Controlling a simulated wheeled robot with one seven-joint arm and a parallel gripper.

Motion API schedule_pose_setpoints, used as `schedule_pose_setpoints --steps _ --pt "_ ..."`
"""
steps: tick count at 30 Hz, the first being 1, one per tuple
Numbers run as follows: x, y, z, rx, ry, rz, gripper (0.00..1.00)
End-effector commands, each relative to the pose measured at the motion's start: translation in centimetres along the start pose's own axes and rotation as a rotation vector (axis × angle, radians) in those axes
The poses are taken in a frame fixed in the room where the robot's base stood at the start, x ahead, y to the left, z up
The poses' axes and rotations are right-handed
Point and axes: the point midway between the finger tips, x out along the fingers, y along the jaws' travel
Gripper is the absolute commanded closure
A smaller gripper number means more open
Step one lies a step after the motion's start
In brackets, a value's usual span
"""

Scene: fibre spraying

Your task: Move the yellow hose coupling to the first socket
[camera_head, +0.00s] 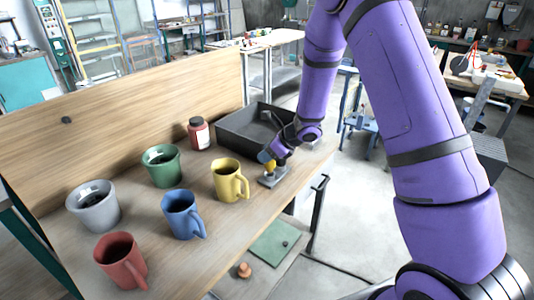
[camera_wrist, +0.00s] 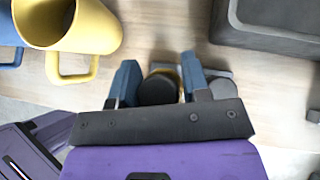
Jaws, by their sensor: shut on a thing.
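The yellow hose coupling (camera_head: 270,167) is at the right end of the wooden bench, upright over a small grey base plate (camera_head: 273,179). My gripper (camera_head: 267,158) is shut on it from above. In the wrist view, my blue fingertips (camera_wrist: 160,84) stand either side of the coupling's dark round top (camera_wrist: 157,91), with a thin yellow edge behind it. The grey plate partly shows beside the right fingertip (camera_wrist: 216,74). Whether the coupling touches the plate or sits in it is hidden. I cannot make out which part is the first socket.
A yellow mug (camera_head: 229,181) stands just left of my gripper. Blue (camera_head: 183,216), green (camera_head: 162,167), grey (camera_head: 94,207) and red mugs (camera_head: 121,261) stand farther left. A dark tray (camera_head: 233,142) and red jar (camera_head: 199,134) are behind. The bench's front edge is close.

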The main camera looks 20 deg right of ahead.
Motion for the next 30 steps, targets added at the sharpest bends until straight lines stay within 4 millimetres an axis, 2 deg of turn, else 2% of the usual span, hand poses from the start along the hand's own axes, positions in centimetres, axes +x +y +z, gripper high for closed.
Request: schedule_pose_setpoints --steps 30 --pt "1.3 0.0 -1.3 0.001 0.0 0.0 0.85"
